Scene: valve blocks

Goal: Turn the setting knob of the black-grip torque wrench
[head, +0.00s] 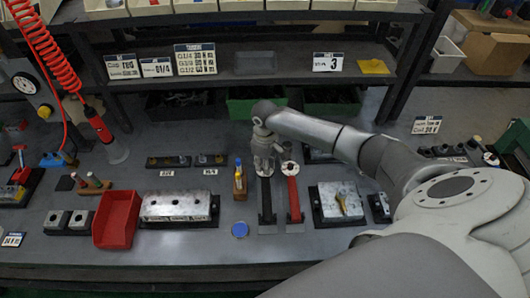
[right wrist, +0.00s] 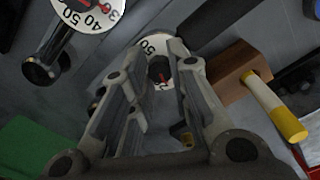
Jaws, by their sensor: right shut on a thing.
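The black-grip torque wrench lies on the bench in the middle of the head view, with its black grip (head: 267,201) toward the front edge. My right gripper (head: 264,168) is over its far end, pointing down, and hides most of its knob and dial there. In the right wrist view its white dial (right wrist: 152,45) with a red mark shows between the fingers of my right gripper (right wrist: 158,72), which are shut on the setting knob. A red-grip torque wrench (head: 293,200) lies beside it; its dial (right wrist: 88,12) also shows in the wrist view. My left gripper is not in view.
A wooden block (head: 240,187) with a yellow-handled tool stands close left of the black-grip wrench. A metal valve block (head: 178,206) and a red bin (head: 117,218) are farther left. A shelf (head: 250,62) runs behind.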

